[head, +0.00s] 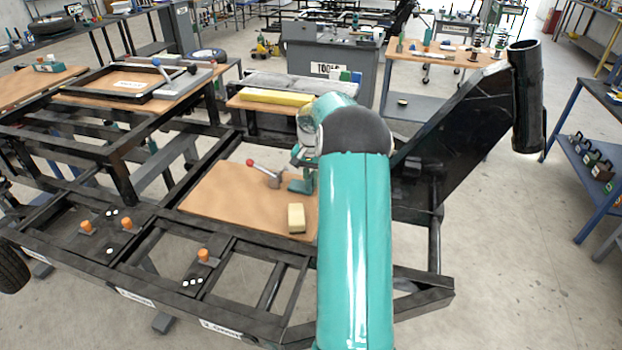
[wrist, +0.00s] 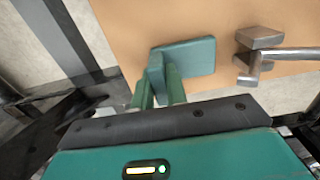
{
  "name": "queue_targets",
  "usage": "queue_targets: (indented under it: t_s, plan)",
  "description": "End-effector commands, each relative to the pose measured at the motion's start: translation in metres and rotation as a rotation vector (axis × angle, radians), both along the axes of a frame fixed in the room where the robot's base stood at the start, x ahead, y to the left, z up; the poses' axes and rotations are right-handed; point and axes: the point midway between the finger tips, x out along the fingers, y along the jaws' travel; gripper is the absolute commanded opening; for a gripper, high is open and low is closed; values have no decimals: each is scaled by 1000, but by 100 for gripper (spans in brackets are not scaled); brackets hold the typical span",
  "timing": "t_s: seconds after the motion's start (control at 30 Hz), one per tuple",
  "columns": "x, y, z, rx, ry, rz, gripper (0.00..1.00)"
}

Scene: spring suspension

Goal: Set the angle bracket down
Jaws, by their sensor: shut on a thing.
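The angle bracket (wrist: 190,57) is teal-green, with a flat plate and an upright flange. It shows in the wrist view over the tan board (wrist: 130,25). My gripper (wrist: 160,88) is shut on the bracket's flange. In the head view my gripper (head: 305,162) is partly hidden by my arm, at the right part of the same tan board (head: 220,205). The bracket's teal plate (head: 299,187) shows just below it, low over the board. I cannot tell whether the plate touches the board.
A grey metal lever clamp (head: 266,175) with a red knob stands left of the bracket; it shows in the wrist view too (wrist: 262,50). A pale yellow block (head: 296,218) lies on the board's front right. The black frame (head: 200,290) has orange-topped pegs. The board's left part is clear.

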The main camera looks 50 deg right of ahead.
Motion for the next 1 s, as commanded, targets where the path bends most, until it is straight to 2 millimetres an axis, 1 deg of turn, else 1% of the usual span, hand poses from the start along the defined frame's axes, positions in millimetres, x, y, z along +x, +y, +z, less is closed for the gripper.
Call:
queue_targets:
  t_s: [0.17,0.3,0.33,0.4,0.43,0.67,0.77,0.87,0.97,1.0]
  plan:
    - [0,0,1,0,-1,1,0]
    - [1,1,-3,0,-1,1,0]
    - [0,1,-3,0,-1,1,20]
    - [1,1,-3,0,-1,1,34]
    - [1,1,-3,0,-1,1,36]
    - [0,1,-3,0,-1,1,36]
    - [0,0,0,0,-1,0,36]
    - [1,0,10,-1,-2,1,36]
    - [1,1,27,-3,-3,2,36]
    - [1,1,36,-4,-3,2,36]
